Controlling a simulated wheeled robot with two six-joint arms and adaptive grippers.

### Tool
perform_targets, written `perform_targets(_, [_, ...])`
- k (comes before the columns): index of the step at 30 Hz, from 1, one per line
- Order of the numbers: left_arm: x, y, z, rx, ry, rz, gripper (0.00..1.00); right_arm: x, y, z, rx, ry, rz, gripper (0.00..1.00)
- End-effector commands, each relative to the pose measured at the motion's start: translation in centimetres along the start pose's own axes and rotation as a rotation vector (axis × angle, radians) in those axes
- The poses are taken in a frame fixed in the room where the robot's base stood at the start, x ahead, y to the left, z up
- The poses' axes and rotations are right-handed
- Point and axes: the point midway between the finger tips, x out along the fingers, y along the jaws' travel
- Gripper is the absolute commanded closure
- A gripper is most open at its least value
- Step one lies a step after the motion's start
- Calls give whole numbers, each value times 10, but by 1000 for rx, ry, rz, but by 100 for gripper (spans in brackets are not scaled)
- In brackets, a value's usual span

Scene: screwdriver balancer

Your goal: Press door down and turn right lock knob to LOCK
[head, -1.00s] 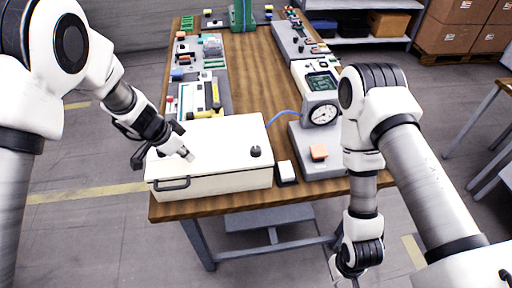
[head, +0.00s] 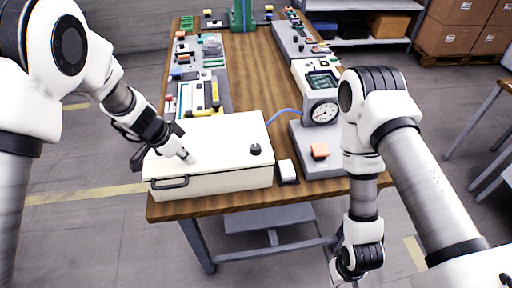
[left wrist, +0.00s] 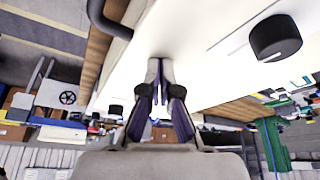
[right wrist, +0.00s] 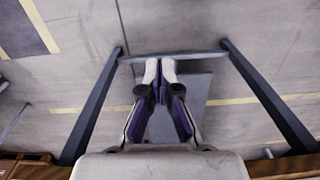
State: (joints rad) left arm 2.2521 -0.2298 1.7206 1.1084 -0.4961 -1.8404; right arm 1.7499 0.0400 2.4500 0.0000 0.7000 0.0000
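The door is the white flat lid (head: 215,140) of a low box at the table's near left, with a dark handle (head: 170,182) on its front. It looks level and down; I cannot tell whether a small gap remains. The right lock knob (head: 255,149), black and round, stands on the lid near its right front corner; it also shows in the left wrist view (left wrist: 275,38). I cannot read its setting. My left gripper (head: 188,157) is shut and empty, fingertips at the lid's top, left of that knob. My right gripper (right wrist: 160,68) is shut and empty, below and right of the table.
A white switch (head: 287,170) and a grey unit with an orange button (head: 320,151) and a gauge (head: 323,113) stand right of the box. Panels (head: 205,97) stand behind it. The wooden table's middle strip (head: 245,75) is clear.

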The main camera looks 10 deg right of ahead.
Motion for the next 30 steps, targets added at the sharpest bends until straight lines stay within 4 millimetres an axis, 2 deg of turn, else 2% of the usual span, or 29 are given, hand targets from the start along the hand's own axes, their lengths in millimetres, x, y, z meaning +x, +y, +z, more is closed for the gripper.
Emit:
perform_targets(6, [6, 0, 3, 0, 0, 0, 100, 8, 0, 0, 0, 0, 0, 100])
perform_targets(11, [5, 0, 2, 0, -1, 1, 100, 7, 0, 0, 0, 0, 0, 100])
perform_targets(14, [5, 0, 3, 0, -1, 1, 100, 7, 0, -2, -3, 9, 0, 68])
perform_targets(16, [6, 1, 3, 0, -1, 1, 100, 7, -4, -11, -29, 51, -18, 43])
perform_targets(17, [6, 1, 3, 0, -1, 1, 100, 7, -9, -19, -55, 84, -39, 43])
perform_targets(20, [6, 1, 3, 0, -2, 2, 100, 7, -36, -62, -180, 250, -156, 43])
perform_targets(23, [6, 1, 3, 0, -2, 2, 100, -8, -72, -124, -324, 500, -333, 43])
perform_targets(24, [6, 1, 3, 0, -2, 2, 100, -22, -86, -149, -382, 613, -412, 43])
perform_targets(26, [6, 1, 3, -1, -2, 2, 100, -48, -102, -182, -466, 781, -526, 43])
perform_targets(27, [6, 1, 3, -1, -2, 2, 100, -67, -110, -200, -520, 889, -601, 43])
perform_targets(30, [6, 1, 3, -1, -2, 2, 100, -118, -114, -232, -646, 1127, -756, 43])
